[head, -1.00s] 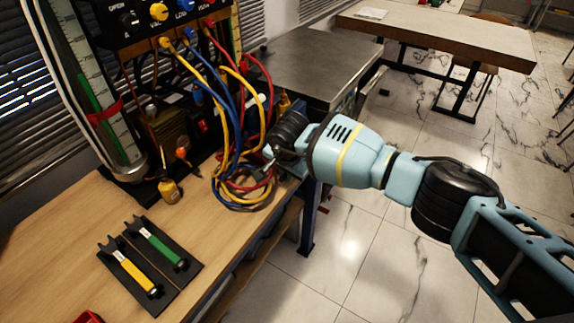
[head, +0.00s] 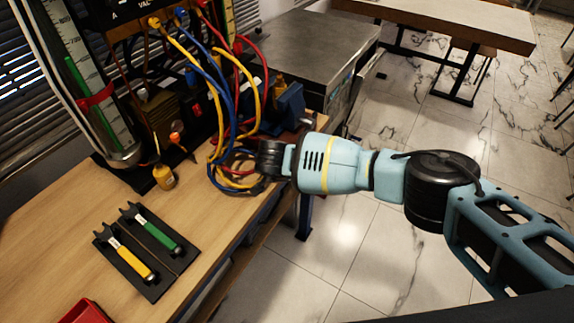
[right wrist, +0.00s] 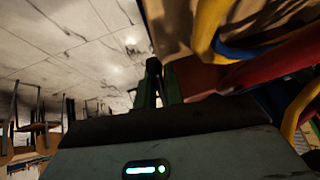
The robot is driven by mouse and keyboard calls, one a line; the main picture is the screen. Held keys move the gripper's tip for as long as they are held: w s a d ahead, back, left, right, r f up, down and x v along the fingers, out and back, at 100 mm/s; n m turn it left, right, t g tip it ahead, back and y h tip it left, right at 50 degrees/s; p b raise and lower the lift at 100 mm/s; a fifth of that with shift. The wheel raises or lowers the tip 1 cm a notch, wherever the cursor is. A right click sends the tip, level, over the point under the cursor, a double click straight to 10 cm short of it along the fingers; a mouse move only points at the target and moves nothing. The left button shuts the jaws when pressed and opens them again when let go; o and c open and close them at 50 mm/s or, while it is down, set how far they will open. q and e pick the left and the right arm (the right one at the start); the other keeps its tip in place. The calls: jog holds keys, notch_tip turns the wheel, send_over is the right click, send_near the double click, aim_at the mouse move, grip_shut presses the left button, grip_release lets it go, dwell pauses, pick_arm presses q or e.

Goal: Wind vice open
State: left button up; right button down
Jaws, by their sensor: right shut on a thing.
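The vice (head: 286,108) is a dark blue block at the right end of the wooden bench, beside the cables. My right gripper (head: 262,162) is low in front of the vice, at the bench edge. Its fingertips are hidden behind the wrist in the head view. In the right wrist view the fingers (right wrist: 157,82) are close together on a small dark piece, which looks like the vice handle; its full shape is too dark to tell. My left gripper is in neither view.
Yellow, blue and red cables (head: 226,110) hang from the panel and coil close beside my right gripper. A black rack (head: 152,283) holds yellow and green tools.

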jog(key=shift+a+r, duration=0.25)
jog(key=shift+a, duration=0.05)
jog(key=c, duration=1.6)
grip_release()
jog(key=shift+w+a, duration=0.1)
jog(key=shift+w, duration=0.05)
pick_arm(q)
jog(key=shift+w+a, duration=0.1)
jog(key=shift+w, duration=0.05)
pick_arm(e)
jog(key=shift+o, duration=0.2)
jog(key=shift+f, duration=0.15)
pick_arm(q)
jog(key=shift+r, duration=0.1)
pick_arm(e)
jog(key=shift+s+r, duration=0.2)
jog(key=shift+r, duration=0.15)
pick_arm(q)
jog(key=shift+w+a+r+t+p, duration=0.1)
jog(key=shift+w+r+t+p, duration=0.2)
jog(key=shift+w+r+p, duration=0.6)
pick_arm(e)
jog(key=v, duration=0.7)
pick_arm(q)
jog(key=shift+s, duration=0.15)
pick_arm(e)
jog(key=shift+s, duration=0.1)
